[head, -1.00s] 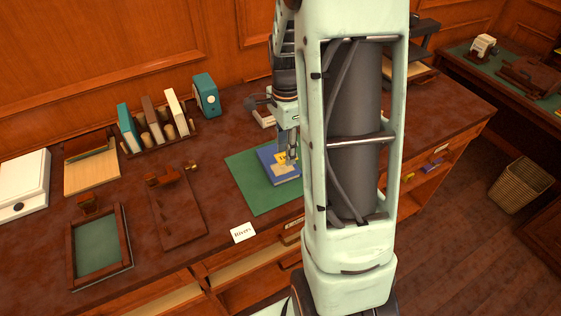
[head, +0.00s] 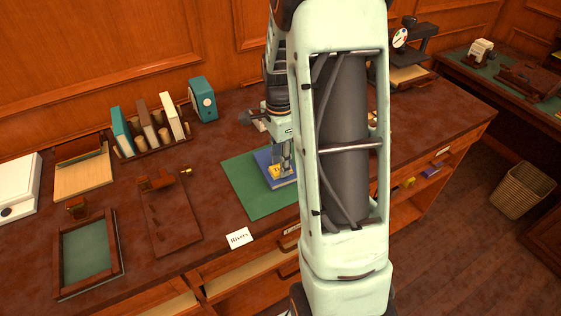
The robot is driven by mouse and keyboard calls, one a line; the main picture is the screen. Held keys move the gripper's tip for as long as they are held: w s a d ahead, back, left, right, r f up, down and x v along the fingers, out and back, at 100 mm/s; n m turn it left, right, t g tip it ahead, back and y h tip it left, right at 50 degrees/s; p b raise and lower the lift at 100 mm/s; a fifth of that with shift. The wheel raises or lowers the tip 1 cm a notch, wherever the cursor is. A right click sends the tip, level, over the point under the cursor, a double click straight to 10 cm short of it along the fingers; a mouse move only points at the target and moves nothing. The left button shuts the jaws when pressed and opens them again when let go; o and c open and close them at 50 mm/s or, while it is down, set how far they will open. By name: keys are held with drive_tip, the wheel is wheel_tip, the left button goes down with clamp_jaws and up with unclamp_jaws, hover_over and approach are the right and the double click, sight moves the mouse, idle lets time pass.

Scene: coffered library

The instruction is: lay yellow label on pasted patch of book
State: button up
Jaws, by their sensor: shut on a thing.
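The blue book (head: 263,157) lies flat on a green mat (head: 238,186) in the middle of the desk. My gripper (head: 285,172) points down over the book, partly hidden by my own arm. It is shut on the yellow label (head: 277,171), which shows dark print and sits low over the book's cover. I cannot tell whether the label touches the cover. The pasted patch cannot be made out now; the label and fingers are over that area.
A white card reading "Rivers" (head: 239,238) lies at the desk's front edge. A book rack (head: 152,138), a teal box (head: 202,99) and a framed green tray (head: 88,252) stand to the left. Drawers below the front edge are open.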

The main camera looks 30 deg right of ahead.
drive_tip(key=shift+f, duration=0.5)
drive_tip(key=o, duration=0.7)
drive_tip(key=shift+r, duration=0.15)
wheel_tip(320, 180, up, 13)
drive_tip(key=shift+w+r+p, duration=0.1)
drive_tip(key=shift+w+p, duration=0.05)
drive_tip(key=shift+p, duration=0.35)
